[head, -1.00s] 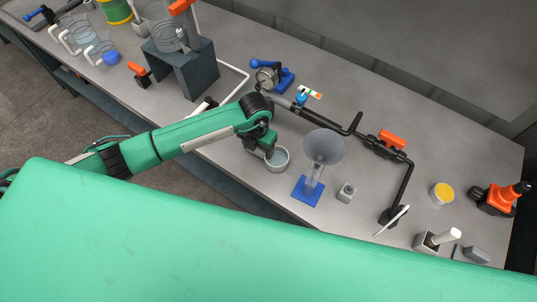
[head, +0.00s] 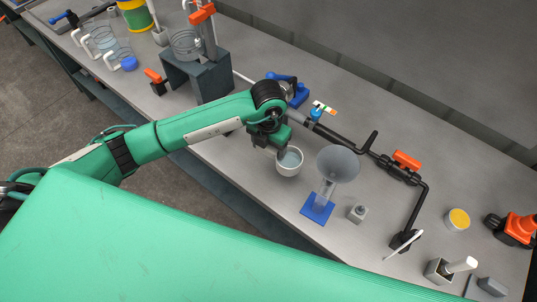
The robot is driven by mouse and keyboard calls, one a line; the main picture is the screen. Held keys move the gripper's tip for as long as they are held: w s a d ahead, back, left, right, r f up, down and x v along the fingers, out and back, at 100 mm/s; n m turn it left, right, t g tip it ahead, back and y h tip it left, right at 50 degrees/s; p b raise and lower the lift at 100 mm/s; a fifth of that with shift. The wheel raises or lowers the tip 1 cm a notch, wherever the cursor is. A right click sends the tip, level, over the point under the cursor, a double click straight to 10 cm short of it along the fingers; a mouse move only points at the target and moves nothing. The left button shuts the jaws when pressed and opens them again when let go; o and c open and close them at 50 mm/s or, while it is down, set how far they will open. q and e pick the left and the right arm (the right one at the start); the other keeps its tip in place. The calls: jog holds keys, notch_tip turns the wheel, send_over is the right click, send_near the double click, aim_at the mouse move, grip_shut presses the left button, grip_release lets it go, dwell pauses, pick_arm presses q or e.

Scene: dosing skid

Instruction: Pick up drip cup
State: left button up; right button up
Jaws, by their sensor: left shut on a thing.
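The drip cup (head: 289,169) is a small round, light grey-white cup with an open top, left of the funnel in the head view. My left gripper (head: 283,151) is shut on the cup's rim at its upper left side. The cup looks upright and seems to be held a little above the bench. The gripper's fingertips are partly hidden by the wrist and the rim. My right gripper is not in view.
A grey funnel (head: 338,164) over a blue base (head: 317,208) stands close right of the cup. Black piping with an orange valve handle (head: 407,160) runs behind. A dark stand (head: 200,78) is at the upper left. Bench in front of the cup is clear.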

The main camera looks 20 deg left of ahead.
aim_at(268, 147)
pick_arm(q)
notch_tip(268, 147, up, 12)
jog(key=b, duration=0.2)
dwell(0.5)
jog(key=shift+a, duration=0.1)
dwell(1.1)
